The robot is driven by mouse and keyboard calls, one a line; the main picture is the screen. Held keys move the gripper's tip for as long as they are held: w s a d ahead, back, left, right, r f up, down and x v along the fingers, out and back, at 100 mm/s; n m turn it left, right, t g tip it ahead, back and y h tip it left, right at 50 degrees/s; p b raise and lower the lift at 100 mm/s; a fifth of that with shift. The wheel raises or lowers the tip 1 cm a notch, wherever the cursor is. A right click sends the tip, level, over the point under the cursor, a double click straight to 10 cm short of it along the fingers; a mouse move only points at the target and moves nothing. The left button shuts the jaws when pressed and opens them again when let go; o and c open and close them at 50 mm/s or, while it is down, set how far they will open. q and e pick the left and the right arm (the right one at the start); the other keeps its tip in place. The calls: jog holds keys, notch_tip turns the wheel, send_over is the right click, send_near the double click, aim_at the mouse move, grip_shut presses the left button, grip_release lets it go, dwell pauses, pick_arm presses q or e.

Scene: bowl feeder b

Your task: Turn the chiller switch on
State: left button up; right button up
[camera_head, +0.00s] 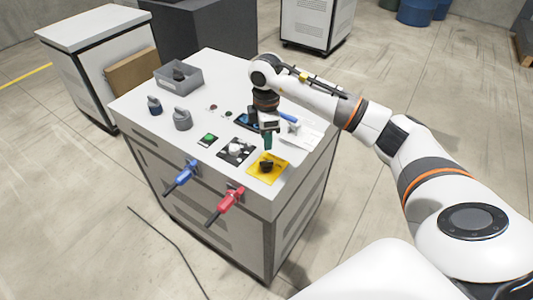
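My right arm reaches in from the right over the white cabinet top. My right gripper (268,141) points down above the top, just behind a yellow plate with a black rotary knob (266,166). A black plate with a light rotary knob (236,150) is left of it, and a green button (208,138) is further left. I cannot read any label, so I cannot tell which control is the chiller switch. The gripper's fingers are small and overlap, so their opening is unclear. I see nothing held. My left gripper is out of view.
Blue (181,178) and red (224,207) lever handles stick out from the cabinet's front. Two grey knob-like parts (182,119) and a grey bin (178,77) stand at the left of the top. A white sheet (300,133) and blue-handled item (288,117) lie behind the gripper.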

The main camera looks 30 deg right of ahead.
notch_tip(320, 180, up, 4)
jog(key=shift+f+b, duration=0.25)
jog(key=shift+b, duration=0.05)
dwell(0.3)
